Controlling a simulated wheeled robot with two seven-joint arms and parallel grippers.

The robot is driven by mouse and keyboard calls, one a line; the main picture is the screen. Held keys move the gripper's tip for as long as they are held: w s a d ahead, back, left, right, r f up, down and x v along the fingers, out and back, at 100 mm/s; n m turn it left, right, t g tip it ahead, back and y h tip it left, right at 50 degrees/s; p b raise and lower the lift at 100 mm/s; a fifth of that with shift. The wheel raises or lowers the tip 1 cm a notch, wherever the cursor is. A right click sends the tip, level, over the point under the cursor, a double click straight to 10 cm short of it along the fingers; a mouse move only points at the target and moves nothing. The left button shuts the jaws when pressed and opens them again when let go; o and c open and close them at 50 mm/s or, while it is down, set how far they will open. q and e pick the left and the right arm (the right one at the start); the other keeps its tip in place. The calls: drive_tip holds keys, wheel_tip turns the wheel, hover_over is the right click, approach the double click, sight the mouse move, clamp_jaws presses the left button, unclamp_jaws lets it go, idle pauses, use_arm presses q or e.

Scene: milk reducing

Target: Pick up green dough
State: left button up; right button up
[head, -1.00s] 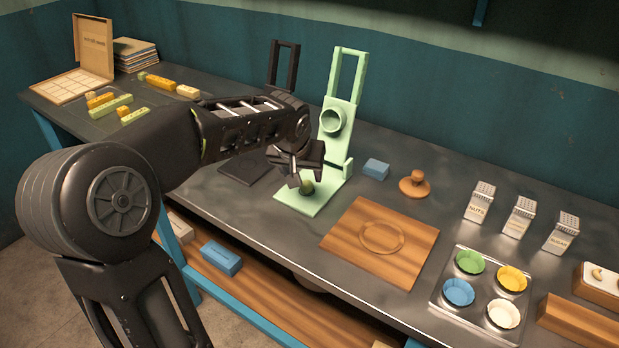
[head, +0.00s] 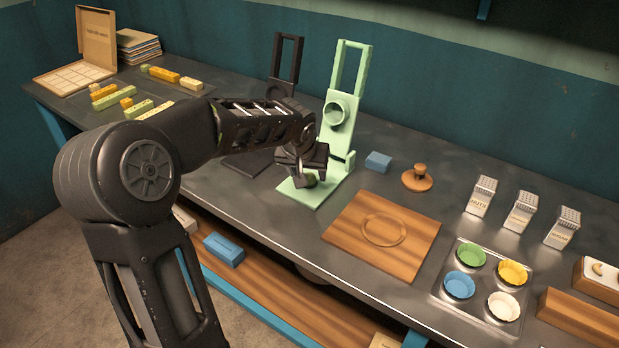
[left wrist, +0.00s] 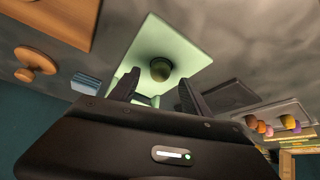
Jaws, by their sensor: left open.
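The green dough is a small dark green ball (head: 309,181) on the base plate of the pale green press (head: 336,134). In the left wrist view the dough (left wrist: 160,69) lies on the pale green plate (left wrist: 190,47), just beyond and between my fingertips. My left gripper (head: 304,182) is open and close over the dough, partly hiding it in the head view. In the left wrist view its two dark fingers (left wrist: 155,88) stand apart with nothing between them. My right gripper is not in view.
A black press (head: 284,62) stands left of the green one. A blue block (head: 378,161), a wooden stamp (head: 418,179) and a wooden board (head: 350,221) are to the right. A muffin tray (head: 476,309) with several coloured cups lies farther right.

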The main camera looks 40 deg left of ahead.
sight(309, 176)
use_arm(q)
drive_tip(key=x, duration=0.3)
drive_tip(key=shift+w+f, duration=0.1)
drive_tip(key=shift+w, duration=0.05)
drive_tip(key=shift+c, duration=0.4)
clamp_jaws()
idle(0.4)
